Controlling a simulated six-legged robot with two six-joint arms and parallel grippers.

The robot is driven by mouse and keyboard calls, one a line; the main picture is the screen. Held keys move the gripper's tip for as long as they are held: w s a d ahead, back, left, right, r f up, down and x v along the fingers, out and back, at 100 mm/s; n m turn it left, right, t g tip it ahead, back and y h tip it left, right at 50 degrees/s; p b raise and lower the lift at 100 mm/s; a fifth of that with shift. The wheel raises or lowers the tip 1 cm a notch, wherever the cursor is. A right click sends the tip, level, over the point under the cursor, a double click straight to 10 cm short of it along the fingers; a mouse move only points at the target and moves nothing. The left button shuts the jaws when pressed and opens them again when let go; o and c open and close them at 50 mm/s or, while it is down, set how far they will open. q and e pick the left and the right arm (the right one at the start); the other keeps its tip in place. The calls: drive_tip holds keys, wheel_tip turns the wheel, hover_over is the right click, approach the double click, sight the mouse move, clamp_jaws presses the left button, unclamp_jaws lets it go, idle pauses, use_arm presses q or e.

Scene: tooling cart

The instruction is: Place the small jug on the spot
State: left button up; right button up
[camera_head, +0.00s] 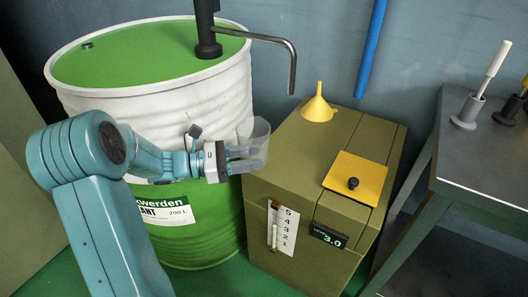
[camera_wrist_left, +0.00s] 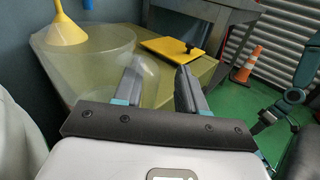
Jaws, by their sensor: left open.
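A clear, see-through jug (camera_head: 256,131) shows at the fingers of my left gripper (camera_head: 248,159), in front of the drum and by the box's back left corner. In the left wrist view the jug (camera_wrist_left: 88,42) is large and faint, left of and around the left finger. My left gripper (camera_wrist_left: 158,84) is open, its two fingers apart; part of the jug seems to lie between them. Whether the fingers touch it, and what bears it, I cannot tell. No marked spot is clear to me. My right gripper (camera_wrist_left: 264,121) is small and dark at the wrist view's right; its jaws are unclear.
An olive box (camera_head: 275,187) carries a yellow funnel (camera_head: 318,108), a yellow lid (camera_head: 356,178) with a black knob, a level scale (camera_head: 283,229) and a display (camera_head: 328,236) reading 3.0. A white-green drum (camera_head: 222,101) stands left, a grey table (camera_head: 487,170) right. An orange cone (camera_wrist_left: 247,64) stands behind.

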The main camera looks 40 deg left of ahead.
use_arm(q)
drive_tip(key=shift+o, duration=0.2)
drive_tip(key=o, duration=1.1)
